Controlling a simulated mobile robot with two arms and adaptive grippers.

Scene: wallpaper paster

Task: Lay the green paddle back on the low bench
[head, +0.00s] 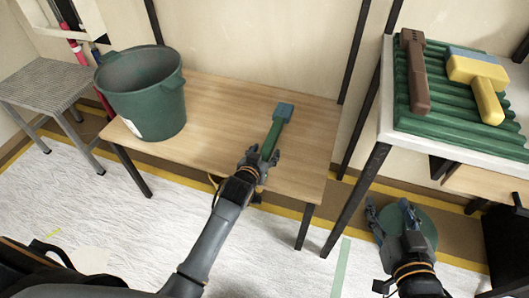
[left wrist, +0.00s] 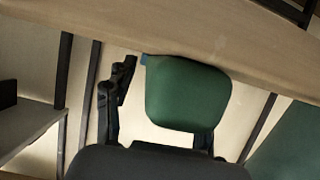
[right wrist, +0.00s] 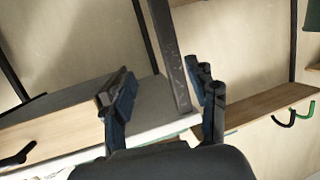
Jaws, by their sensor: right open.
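The green paddle (head: 272,138) has a blue end block (head: 284,112) and lies over the right half of the low wooden bench (head: 215,110). My left gripper (head: 261,157) is at the paddle's near end, with its fingers on either side. In the left wrist view the green part of the paddle (left wrist: 187,93) is between the fingers, which stand wide apart with a gap on the left side. I cannot tell whether the paddle fully rests on the bench. My right gripper (head: 390,210) is open and empty, right of the bench in the head view.
A green bucket (head: 145,95) stands at the bench's left. A taller table (head: 390,120) at the right holds a green ribbed mat (head: 440,122), a brown tool (head: 413,70) and a yellow tool with a blue-grey top (head: 485,90). A grey stool (head: 45,82) stands far left.

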